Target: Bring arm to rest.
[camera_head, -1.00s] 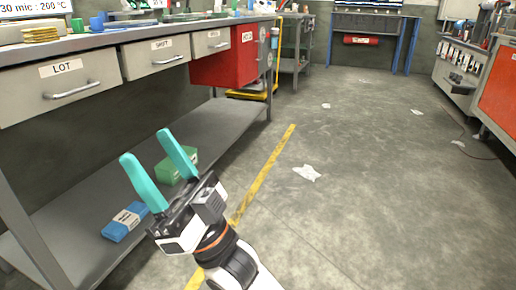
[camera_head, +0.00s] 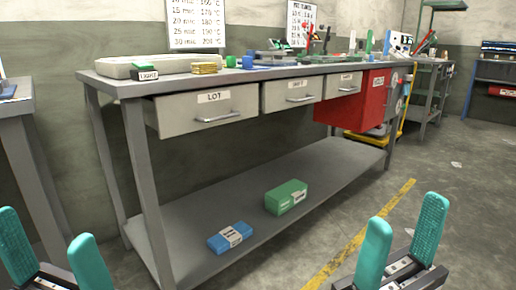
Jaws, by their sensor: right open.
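My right gripper (camera_head: 402,240) is at the lower right of the head view, its two teal fingers apart with nothing between them. It is over the floor, in front of the workbench (camera_head: 150,166) and clear of it. My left gripper (camera_head: 50,255) is at the lower left, cut off by the picture's edge. Its teal fingers stand apart and I see nothing between them. The arms behind both grippers are mostly out of view.
The lower shelf (camera_head: 190,215) holds a blue box (camera_head: 230,236) and a green box (camera_head: 286,197). Grey drawers (camera_head: 205,112) and a red drawer (camera_head: 350,105) hang under the cluttered top. Another table (camera_head: 18,104) edges in at left. Open floor with a yellow line (camera_head: 385,212) lies right.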

